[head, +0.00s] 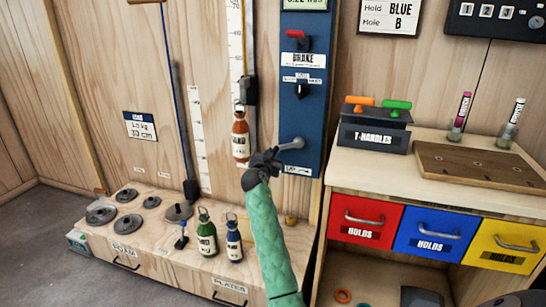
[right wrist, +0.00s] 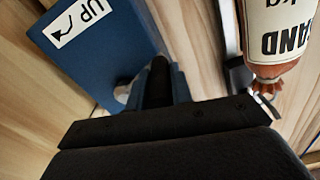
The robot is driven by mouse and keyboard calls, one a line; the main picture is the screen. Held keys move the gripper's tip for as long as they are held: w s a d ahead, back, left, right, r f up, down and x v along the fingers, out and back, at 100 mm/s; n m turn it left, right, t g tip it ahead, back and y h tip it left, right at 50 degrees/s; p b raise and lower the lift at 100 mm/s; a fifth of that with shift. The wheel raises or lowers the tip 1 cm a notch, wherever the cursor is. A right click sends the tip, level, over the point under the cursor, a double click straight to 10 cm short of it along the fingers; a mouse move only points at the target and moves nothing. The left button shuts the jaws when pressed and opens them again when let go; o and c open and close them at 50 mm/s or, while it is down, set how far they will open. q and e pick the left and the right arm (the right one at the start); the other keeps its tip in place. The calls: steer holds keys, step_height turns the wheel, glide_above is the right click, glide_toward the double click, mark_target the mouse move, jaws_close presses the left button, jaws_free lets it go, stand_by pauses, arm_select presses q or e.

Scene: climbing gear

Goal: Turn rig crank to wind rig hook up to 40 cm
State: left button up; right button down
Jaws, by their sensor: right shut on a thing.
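The rig crank (head: 291,144) is a grey lever low on the blue rig panel (head: 303,75). My right gripper (head: 272,158), at the end of a green-sleeved arm, is shut on the crank's handle, most of which it hides. In the right wrist view, the dark fingers (right wrist: 160,92) close in front of the panel, beside an "UP" arrow label (right wrist: 80,22). The rig hook block (head: 250,91) is black and hangs beside a white scale (head: 235,45). A brown sand bottle (head: 240,138) hangs under it, and shows upside down in the wrist view (right wrist: 278,35). My left gripper is out of view.
A red brake lever (head: 300,39) and a black knob (head: 301,91) sit above the crank. A display (head: 305,4) is cut off at the top. Plates, a green bottle (head: 207,236) and a blue bottle (head: 233,241) stand below left. A T-handle holder (head: 375,131) stands right.

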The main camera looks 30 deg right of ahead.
steer(key=shift+r, duration=0.15)
steer(key=c, duration=1.3)
jaws_free()
steer(key=shift+o, duration=0.2)
steer(key=v, duration=0.7)
steer(key=shift+s+a, duration=0.25)
steer(key=shift+s, duration=0.05)
